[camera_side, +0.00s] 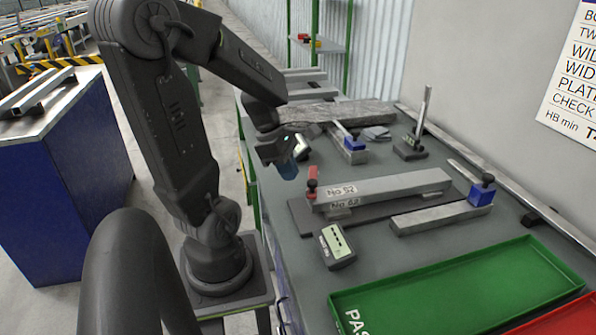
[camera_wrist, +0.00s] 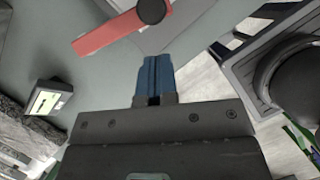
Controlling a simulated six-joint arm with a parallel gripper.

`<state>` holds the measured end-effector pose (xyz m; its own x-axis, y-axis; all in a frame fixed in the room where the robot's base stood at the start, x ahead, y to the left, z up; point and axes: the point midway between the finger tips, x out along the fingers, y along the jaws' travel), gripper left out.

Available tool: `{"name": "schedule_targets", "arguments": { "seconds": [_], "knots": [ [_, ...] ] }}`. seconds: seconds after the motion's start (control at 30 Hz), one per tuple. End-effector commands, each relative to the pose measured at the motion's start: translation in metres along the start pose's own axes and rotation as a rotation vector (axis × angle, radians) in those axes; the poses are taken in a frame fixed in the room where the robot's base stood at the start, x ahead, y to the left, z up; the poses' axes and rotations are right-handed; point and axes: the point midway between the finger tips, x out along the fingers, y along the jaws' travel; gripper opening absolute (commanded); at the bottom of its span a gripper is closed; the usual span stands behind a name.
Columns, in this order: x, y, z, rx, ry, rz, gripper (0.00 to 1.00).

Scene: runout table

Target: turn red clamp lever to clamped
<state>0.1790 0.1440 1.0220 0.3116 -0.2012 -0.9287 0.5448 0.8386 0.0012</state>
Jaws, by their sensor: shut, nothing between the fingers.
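The red clamp lever (camera_side: 312,176) stands at the left end of a grey metal bar (camera_side: 385,188) marked No 52. It has a dark knob near it. In the wrist view the red lever (camera_wrist: 108,32) lies ahead of the fingers, slanting up to the right, with a round black knob (camera_wrist: 151,11) at its right end. My gripper (camera_side: 289,172) is shut and empty, its blue fingers pointing down over the table's left edge, to the left of the lever and apart from it. In the wrist view its blue fingers (camera_wrist: 154,76) are together, not touching the lever.
A gauge with a lit display (camera_side: 336,246) sits in front of the bar. A green tray (camera_side: 460,290) fills the front of the table. Blue-ended clamps (camera_side: 481,192) and (camera_side: 354,144) other blue parts stand behind. Bare table lies between my gripper and the lever.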

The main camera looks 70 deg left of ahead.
Motion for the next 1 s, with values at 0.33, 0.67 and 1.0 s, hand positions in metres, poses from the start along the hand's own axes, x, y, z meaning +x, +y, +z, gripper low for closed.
{"name": "schedule_targets", "arguments": {
  "seconds": [0.33,0.67,1.0],
  "knots": [
    [0.008,0.0,0.021,-0.001,0.0,-0.001,0.0],
    [0.008,0.0,0.022,-0.002,-0.001,0.0,0.0],
    [0.02,0.001,0.051,0.001,0.0,-0.003,0.0]
  ]
}}
